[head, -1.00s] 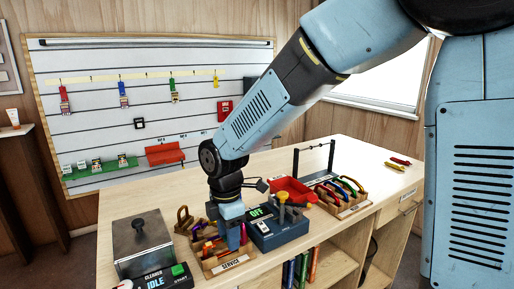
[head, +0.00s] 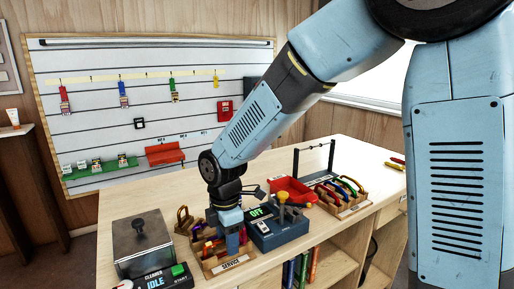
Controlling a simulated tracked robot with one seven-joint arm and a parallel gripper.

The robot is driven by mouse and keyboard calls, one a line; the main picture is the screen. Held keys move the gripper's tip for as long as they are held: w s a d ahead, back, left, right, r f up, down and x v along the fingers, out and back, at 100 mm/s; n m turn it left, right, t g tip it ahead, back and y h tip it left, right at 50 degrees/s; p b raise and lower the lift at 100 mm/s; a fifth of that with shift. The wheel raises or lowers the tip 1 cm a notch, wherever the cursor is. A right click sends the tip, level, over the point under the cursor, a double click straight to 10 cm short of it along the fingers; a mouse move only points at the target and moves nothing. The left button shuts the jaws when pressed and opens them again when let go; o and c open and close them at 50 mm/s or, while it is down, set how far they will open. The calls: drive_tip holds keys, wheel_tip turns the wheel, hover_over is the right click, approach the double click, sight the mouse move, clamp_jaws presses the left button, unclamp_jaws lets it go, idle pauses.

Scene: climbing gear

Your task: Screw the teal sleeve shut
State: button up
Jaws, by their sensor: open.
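My gripper (head: 233,243) points down over the wooden tray labelled SERVICE (head: 229,265), at its right side near the blue device. Its fingertips are small and partly hidden among the tray's contents. The jaws are open. Several coloured items lie in the slots of the tray, with red and purple parts showing left of my gripper. I cannot make out the teal sleeve; it is too small or hidden behind my gripper.
A blue device reading OFF (head: 264,228) stands close on the right of my gripper. A grey lidded cleaner (head: 142,245) is at left. A red bin (head: 291,189) and a rack of coloured carabiners (head: 341,195) are farther right.

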drive_tip(key=shift+s+d+f, duration=0.1)
drive_tip(key=shift+s+d, duration=0.25)
drive_tip(key=shift+s, duration=0.2)
idle(0.8)
drive_tip(key=shift+r, duration=1)
drive_tip(key=shift+r, duration=0.4)
drive_tip(key=shift+w+a, duration=0.35)
drive_tip(key=shift+w, duration=0.2)
drive_tip(key=shift+f, duration=0.15)
